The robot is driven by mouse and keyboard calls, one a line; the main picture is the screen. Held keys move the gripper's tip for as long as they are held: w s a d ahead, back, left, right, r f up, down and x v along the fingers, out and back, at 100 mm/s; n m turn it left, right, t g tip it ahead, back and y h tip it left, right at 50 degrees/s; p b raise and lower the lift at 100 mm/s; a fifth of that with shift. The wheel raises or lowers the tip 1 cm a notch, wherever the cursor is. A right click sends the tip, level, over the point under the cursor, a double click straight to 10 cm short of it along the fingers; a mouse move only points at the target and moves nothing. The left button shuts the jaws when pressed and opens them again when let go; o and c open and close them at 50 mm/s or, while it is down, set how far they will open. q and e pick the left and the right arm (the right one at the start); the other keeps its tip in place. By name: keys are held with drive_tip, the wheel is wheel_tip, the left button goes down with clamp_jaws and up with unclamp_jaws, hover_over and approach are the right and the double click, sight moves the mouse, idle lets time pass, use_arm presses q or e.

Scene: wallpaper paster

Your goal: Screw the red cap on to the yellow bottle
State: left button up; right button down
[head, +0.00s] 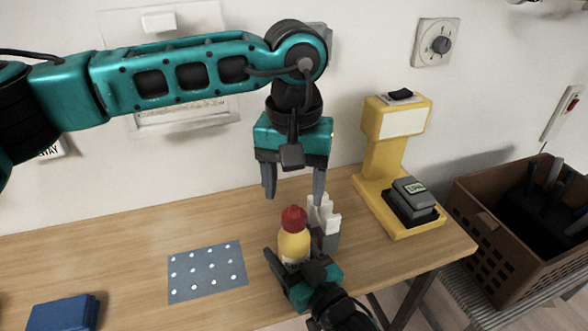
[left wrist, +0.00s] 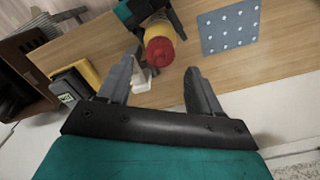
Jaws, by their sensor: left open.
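The yellow bottle (head: 294,246) stands upright on the wooden table, with the red cap (head: 293,218) sitting on its top. Whether the cap's thread is engaged cannot be seen. My left gripper (head: 294,196) is open and empty, pointing down just above the cap. In the left wrist view the red cap (left wrist: 160,52) shows beyond and between the open fingers (left wrist: 158,85). My right gripper (head: 298,264) comes in low from the front and is around the bottle's lower body, which it partly hides.
White containers (head: 324,214) stand close behind the bottle on its right. A blue-grey dotted mat (head: 207,271) lies to the left, and a dark blue block (head: 62,313) at front left. A yellow machine (head: 376,156) and a brown crate (head: 490,253) are right.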

use_arm(q)
drive_tip(key=n, duration=0.3)
drive_tip(key=shift+r+n, duration=0.15)
drive_tip(key=shift+n, duration=0.25)
drive_tip(key=n, duration=0.5)
drive_tip(key=shift+r, duration=0.15)
drive_tip(key=n, duration=0.5)
drive_tip(key=shift+r+n, duration=0.2)
drive_tip(key=shift+n, duration=0.2)
drive_tip(key=n, duration=0.3)
drive_tip(key=shift+r+n, duration=0.1)
drive_tip(key=shift+n, duration=0.2)
drive_tip(key=n, duration=0.3)
drive_tip(key=shift+r+n, duration=0.1)
drive_tip(key=shift+n, duration=0.2)
drive_tip(key=n, duration=0.5)
drive_tip(key=shift+r, duration=0.2)
drive_tip(key=n, duration=0.5)
drive_tip(key=shift+r+n, duration=0.15)
drive_tip(key=shift+n, duration=0.15)
drive_tip(key=n, duration=0.5)
drive_tip(key=shift+r, duration=0.2)
